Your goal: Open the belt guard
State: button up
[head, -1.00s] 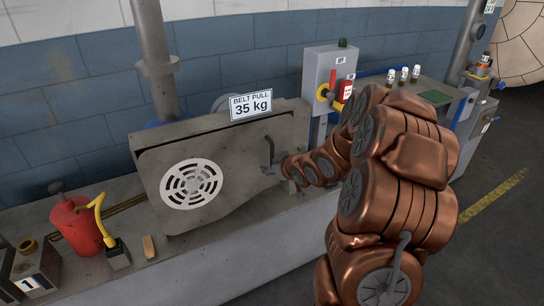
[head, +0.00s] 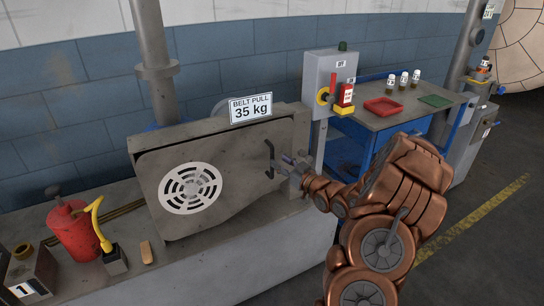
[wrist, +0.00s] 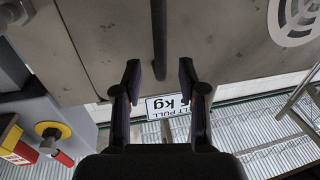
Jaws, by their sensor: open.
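The belt guard (head: 223,192) is a grey metal panel with a round white vent grille (head: 190,187), across the front of its housing on the ledge. A dark upright bar handle (head: 269,155) is near its right edge. The handle also shows in the wrist view (wrist: 159,40), coming down from the top edge. My gripper (head: 283,166) is just right of the handle in the head view. In the wrist view my gripper (wrist: 159,80) has its two fingers apart, one on each side of the handle's end, with gaps on both sides. Contact with it is not visible.
A "BELT PULL 35 kg" sign (head: 251,108) tops the housing. A switch box (head: 329,80) with a red-and-yellow knob stands to the right. A blue bench (head: 385,121) holds a red tray (head: 383,106) and small bottles. A red can (head: 75,228) stands left. The right floor is clear.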

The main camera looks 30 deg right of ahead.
jog(key=shift+w+a+p, duration=0.2)
jog(key=shift+w, duration=1.1)
jog(key=shift+w+a+p, duration=0.15)
jog(key=shift+w+p, duration=0.05)
jog(key=shift+w, duration=1.05)
grip_shut()
